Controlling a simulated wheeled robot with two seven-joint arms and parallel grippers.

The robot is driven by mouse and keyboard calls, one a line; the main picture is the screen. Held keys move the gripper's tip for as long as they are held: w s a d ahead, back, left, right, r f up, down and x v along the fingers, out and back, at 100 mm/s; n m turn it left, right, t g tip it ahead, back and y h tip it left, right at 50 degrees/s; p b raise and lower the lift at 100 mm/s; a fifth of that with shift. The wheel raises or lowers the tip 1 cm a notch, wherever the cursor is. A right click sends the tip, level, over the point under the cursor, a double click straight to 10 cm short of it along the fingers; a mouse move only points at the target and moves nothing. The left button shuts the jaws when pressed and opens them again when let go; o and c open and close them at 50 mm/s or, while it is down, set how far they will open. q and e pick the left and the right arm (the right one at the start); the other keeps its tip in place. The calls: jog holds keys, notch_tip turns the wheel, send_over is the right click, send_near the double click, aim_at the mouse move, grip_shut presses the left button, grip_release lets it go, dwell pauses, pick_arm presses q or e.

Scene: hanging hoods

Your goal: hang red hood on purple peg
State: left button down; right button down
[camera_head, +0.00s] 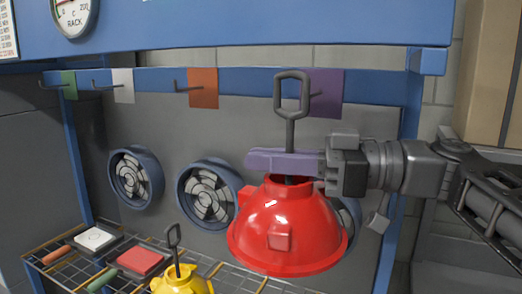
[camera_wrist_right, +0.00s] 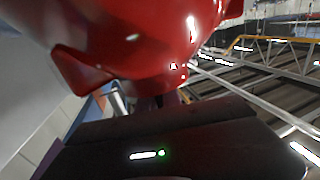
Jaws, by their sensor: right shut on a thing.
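The red hood (camera_head: 290,225) hangs upright in the air with a dark loop handle (camera_head: 292,92) rising from its top. My right gripper (camera_head: 285,162) is shut on the handle's stem just above the dome. The purple peg plate (camera_head: 327,92) is on the blue rail at the right, behind the loop. The loop overlaps the plate's left part and hides most of the peg; I cannot tell whether they touch. In the right wrist view the red hood (camera_wrist_right: 150,40) fills the upper part, close to the gripper. My left gripper is not in view.
Orange (camera_head: 203,88), white (camera_head: 123,86) and green (camera_head: 69,84) peg plates sit farther left, with bare hooks. A yellow hood (camera_head: 182,283) stands on the wire rack below, beside red and white blocks. A blue beam (camera_head: 250,25) crosses above the pegs.

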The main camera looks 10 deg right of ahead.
jog(key=shift+w+d+r+p, duration=0.1)
jog(key=shift+w+d+p, duration=0.3)
jog(key=shift+w+p, duration=0.25)
jog(key=shift+w+d+r+p, duration=0.1)
jog(key=shift+w+d+p, duration=0.25)
jog(key=shift+w+p, duration=0.2)
jog(key=shift+f+b, duration=0.25)
jog(key=shift+b, duration=0.1)
jog(key=shift+w+d+f, duration=0.15)
jog(key=shift+w+d, duration=0.2)
jog(key=shift+w, duration=0.3)
jog(key=shift+w+d, duration=0.15)
jog(key=shift+d, duration=0.05)
jog(key=shift+w+d, duration=0.55)
jog(key=shift+w, duration=0.3)
jog(key=shift+w+d, duration=0.5)
jog(key=shift+w, duration=0.35)
jog(key=shift+f+b, duration=1.15)
jog(key=shift+b, duration=0.05)
jog(key=shift+r, duration=0.1)
